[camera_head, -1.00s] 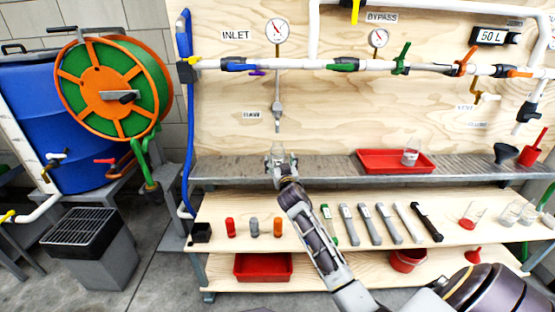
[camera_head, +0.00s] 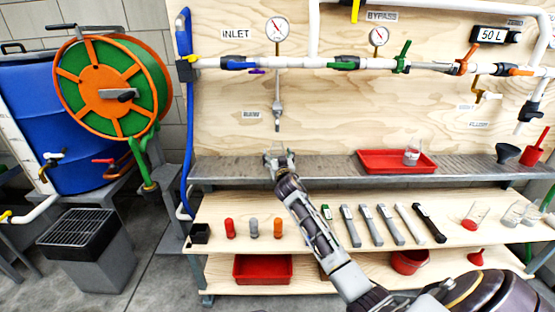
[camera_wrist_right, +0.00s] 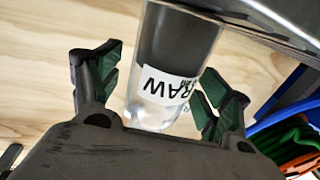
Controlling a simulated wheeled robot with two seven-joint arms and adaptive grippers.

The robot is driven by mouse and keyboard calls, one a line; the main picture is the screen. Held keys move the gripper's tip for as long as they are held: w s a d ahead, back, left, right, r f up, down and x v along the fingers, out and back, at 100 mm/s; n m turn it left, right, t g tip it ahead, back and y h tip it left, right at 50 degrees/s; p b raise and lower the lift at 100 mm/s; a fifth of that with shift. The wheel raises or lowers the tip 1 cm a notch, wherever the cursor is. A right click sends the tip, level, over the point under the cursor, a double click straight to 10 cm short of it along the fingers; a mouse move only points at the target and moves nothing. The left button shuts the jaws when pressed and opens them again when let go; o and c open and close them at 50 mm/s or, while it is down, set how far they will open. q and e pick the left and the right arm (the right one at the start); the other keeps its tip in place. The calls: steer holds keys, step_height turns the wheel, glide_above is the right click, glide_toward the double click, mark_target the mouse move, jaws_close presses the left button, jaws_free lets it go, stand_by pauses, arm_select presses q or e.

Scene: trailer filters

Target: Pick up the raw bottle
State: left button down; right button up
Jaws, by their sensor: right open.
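The raw bottle (camera_wrist_right: 178,65) is clear with a white label reading RAW, and shows upside down in the right wrist view. It stands between the two dark green-padded fingers of my right gripper (camera_wrist_right: 160,75), with a gap visible beside the left finger. The right finger is close to it; I cannot tell whether they touch. In the head view my right gripper (camera_head: 279,160) is open at the steel shelf, below the raw sample tap (camera_head: 277,110). The bottle is barely discernible there. My left gripper is not in view.
A red tray (camera_head: 375,167) with a clear beaker (camera_head: 412,156) lies on the steel shelf (camera_head: 325,168) to the right. The lower wooden shelf holds several cartridges and caps. The shelf between gripper and tray is clear.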

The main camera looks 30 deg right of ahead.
steer(key=shift+c, duration=0.3)
steer(key=c, duration=1.1)
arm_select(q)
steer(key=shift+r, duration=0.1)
arm_select(e)
steer(key=shift+r, duration=0.15)
steer(key=shift+c, duration=0.2)
